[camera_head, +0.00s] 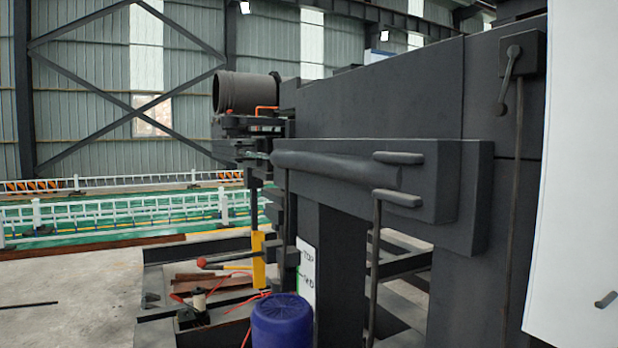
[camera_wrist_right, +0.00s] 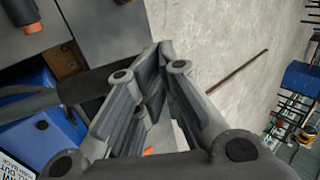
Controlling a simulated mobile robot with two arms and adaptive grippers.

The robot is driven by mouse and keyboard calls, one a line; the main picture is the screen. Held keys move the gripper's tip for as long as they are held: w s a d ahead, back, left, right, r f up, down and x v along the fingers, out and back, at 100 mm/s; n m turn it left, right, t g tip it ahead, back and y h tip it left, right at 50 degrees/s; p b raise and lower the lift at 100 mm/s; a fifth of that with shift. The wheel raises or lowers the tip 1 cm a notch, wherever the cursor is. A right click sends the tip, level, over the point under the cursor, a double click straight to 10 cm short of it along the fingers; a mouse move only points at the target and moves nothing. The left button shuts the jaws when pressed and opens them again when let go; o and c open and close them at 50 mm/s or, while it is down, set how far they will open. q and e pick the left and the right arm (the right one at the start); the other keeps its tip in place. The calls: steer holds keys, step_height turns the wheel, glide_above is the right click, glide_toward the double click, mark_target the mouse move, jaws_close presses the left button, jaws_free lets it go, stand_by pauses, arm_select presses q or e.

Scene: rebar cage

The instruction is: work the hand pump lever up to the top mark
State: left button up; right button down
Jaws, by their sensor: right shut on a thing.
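In the right wrist view my right gripper (camera_wrist_right: 165,65) has its fingers close together. A dark bar with a thicker grip (camera_wrist_right: 85,85) runs in from the left to the fingers; it looks like the pump lever, and its end is hidden behind them. A blue box (camera_wrist_right: 65,120) with a white label lies beside the bar. In the head view a white mark plate (camera_head: 307,268) reads TOP near its upper end; its lower lettering is unclear. A rod with a red ball (camera_head: 202,262) reaches toward a yellow post (camera_head: 258,262) left of the plate. Neither gripper is clearly visible in the head view.
A blue drum (camera_head: 282,322) stands below the plate. A large dark machine beam (camera_head: 380,100) fills the middle and right. A white panel (camera_head: 580,170) blocks the far right. Open concrete floor (camera_head: 80,290) lies at the left, with a white railing (camera_head: 100,215) behind it.

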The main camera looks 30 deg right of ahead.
steer(key=a+r+p+v, duration=0.1)
steer(key=p+v, duration=0.8)
steer(key=v, duration=0.2)
steer(key=shift+a, duration=0.25)
stand_by(0.8)
steer(key=shift+a+f+b, duration=0.3)
steer(key=shift+a+f, duration=0.15)
steer(key=shift+f, duration=0.1)
steer(key=shift+a+f+b, duration=0.4)
steer(key=shift+f, duration=0.15)
steer(key=shift+a+f+b, duration=0.4)
steer(key=shift+f+b, duration=0.05)
steer(key=shift+f, duration=0.25)
